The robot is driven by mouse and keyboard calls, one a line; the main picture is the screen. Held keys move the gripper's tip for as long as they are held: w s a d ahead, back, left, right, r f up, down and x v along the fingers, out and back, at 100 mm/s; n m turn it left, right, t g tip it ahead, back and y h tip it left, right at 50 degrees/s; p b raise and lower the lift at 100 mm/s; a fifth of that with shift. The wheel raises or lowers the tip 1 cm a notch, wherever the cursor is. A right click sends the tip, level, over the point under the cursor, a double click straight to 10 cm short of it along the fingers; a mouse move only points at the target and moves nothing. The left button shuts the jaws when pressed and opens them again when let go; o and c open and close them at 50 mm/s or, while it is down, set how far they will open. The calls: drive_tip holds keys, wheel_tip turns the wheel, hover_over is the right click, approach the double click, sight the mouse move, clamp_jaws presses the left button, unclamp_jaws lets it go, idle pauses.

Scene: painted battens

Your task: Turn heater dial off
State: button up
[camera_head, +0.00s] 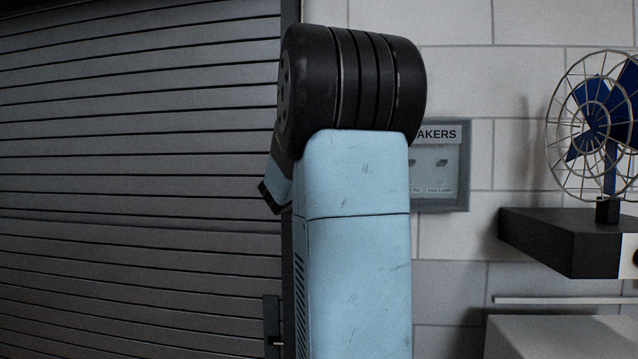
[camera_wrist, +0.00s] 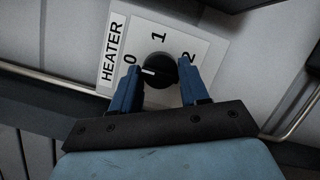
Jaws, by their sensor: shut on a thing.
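In the wrist view, the heater dial (camera_wrist: 160,74) is a round black knob with a white pointer line. It sits on a white plate (camera_wrist: 178,32) lettered HEATER, with the marks 0, 1 and 2 around the knob. The pointer line lies toward the left, close to the 0 mark. My gripper (camera_wrist: 161,67) has its two blue fingers on either side of the knob, shut on it. The left finger is beside the 0 and the right finger beside the 2. In the head view, neither the dial nor my gripper can be made out.
In the head view, a blue-bladed fan (camera_head: 598,122) stands on a dark shelf-like box (camera_head: 560,243) at the right. A framed breaker panel (camera_head: 462,192) on the block wall is partly hidden by my arm. A slatted shutter (camera_head: 140,180) fills the left. A metal rail (camera_wrist: 50,80) runs beside the dial plate.

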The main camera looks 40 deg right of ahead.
drive_tip(key=shift+w+a+f, duration=0.1)
drive_tip(key=shift+f, duration=0.1)
drive_tip(key=o, duration=0.8)
drive_tip(key=shift+c, duration=0.2)
drive_tip(key=shift+o, duration=1.3)
drive_tip(key=shift+r, duration=0.15)
drive_tip(key=v, duration=1.3)
drive_tip(key=shift+a, duration=0.35)
